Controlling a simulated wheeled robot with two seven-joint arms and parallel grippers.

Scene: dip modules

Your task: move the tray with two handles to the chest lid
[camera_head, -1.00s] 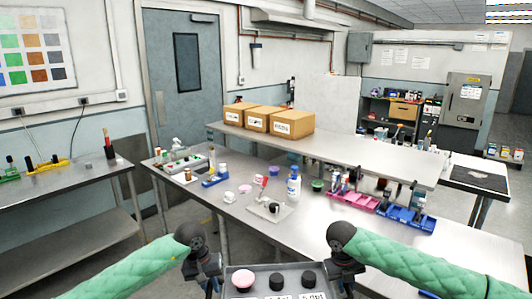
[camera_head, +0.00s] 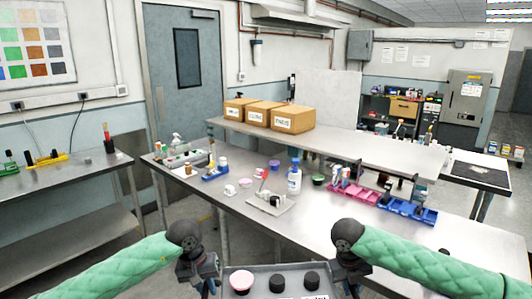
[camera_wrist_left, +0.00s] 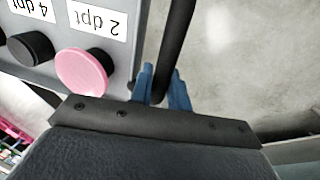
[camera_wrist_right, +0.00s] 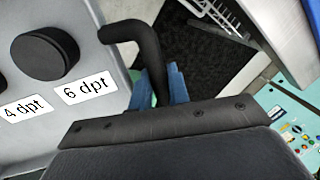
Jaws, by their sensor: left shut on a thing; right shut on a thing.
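The grey tray (camera_head: 259,285) with two handles is at the bottom edge of the head view, partly cut off. It carries a pink round knob-like piece (camera_head: 241,281) and two black ones (camera_head: 277,281). My left gripper (camera_wrist_left: 162,88) is shut on a black bar handle (camera_wrist_left: 176,40) at one end, beside the "2 dpt" label. My right gripper (camera_wrist_right: 163,84) is shut on the other black handle (camera_wrist_right: 143,37), beside the "6 dpt" label. The tray looks about level, held in front of my body. I cannot make out a chest lid.
Cardboard boxes (camera_head: 292,119) stand on a raised shelf. Another bench (camera_head: 60,190) is at left.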

